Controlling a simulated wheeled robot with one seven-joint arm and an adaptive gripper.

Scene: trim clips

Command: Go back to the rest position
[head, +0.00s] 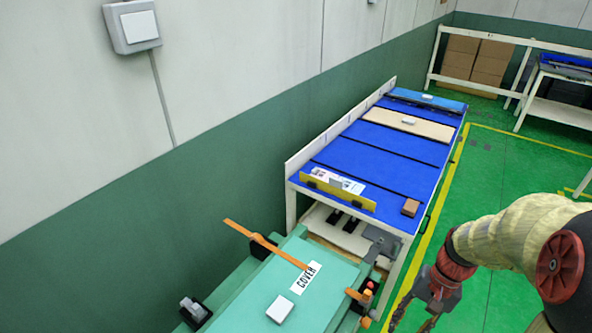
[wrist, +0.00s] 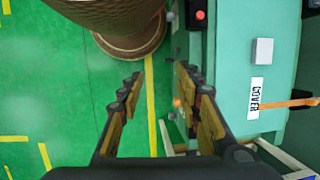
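My gripper (head: 432,292) hangs at the lower right in the head view, over the green floor and to the right of the teal station. In the wrist view my gripper (wrist: 158,88) has its two fingers spread wide apart, with only green floor and a yellow line between them. It is open and holds nothing. My arm comes in from the right edge of the head view in a pale ribbed sleeve. No fingertip touches anything that I can see.
The teal station (head: 238,312) carries a COVER label (head: 305,278), a white block (head: 280,309) and an orange strap (head: 262,243). Behind it stands a blue-topped table (head: 385,168) with a small brown block (head: 410,207). The green floor (head: 497,160) on the right is open.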

